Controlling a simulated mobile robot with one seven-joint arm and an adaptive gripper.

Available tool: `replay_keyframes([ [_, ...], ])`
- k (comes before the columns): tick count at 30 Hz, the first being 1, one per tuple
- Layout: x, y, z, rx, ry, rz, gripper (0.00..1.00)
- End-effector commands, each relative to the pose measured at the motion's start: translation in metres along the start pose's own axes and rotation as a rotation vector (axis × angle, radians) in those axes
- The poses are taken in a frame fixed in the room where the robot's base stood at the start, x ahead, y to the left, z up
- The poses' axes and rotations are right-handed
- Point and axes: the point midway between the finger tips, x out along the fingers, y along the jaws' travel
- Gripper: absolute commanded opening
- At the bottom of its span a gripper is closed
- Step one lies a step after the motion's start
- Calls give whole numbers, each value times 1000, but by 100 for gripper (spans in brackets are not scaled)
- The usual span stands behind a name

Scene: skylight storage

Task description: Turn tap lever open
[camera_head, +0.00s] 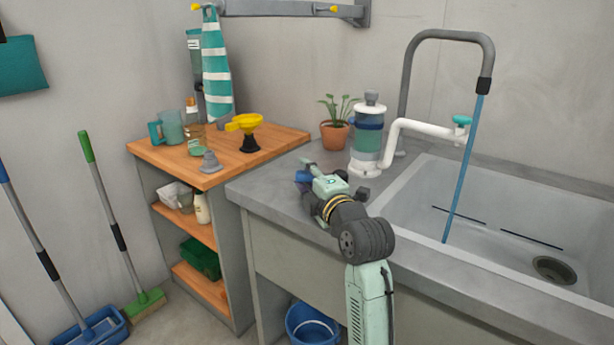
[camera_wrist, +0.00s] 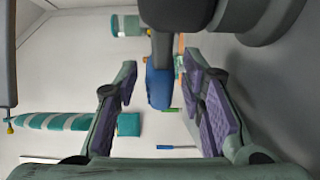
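In the wrist view, a dark grey stem with a blue end (camera_wrist: 159,88) reaches down from a large dark rounded body (camera_wrist: 215,18). The blue end lies between the two finger lines of my gripper (camera_wrist: 162,95); I cannot tell whether it touches them. My gripper is open, its purple pads wide apart. In the head view, my gripper (camera_head: 307,176) is low over the counter, left of the white and blue canister (camera_head: 367,138). A bit of blue-purple shows at its fingers; the arm hides most. A white pipe tap (camera_head: 415,130) with a teal lever (camera_head: 462,120) stands right of the canister.
A grey spout (camera_head: 447,35) with a blue stream or tube stands over the sink (camera_head: 480,215). A potted plant (camera_head: 337,128) stands behind my gripper. A blue bucket (camera_head: 312,325) is below.

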Motion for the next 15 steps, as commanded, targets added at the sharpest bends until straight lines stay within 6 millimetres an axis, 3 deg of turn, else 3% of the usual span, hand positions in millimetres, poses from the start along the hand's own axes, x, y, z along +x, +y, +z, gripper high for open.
replay_keyframes([
  [8,-4,0,0,0,-1,0,37],
  [15,-45,0,1,1,-3,1,37],
])
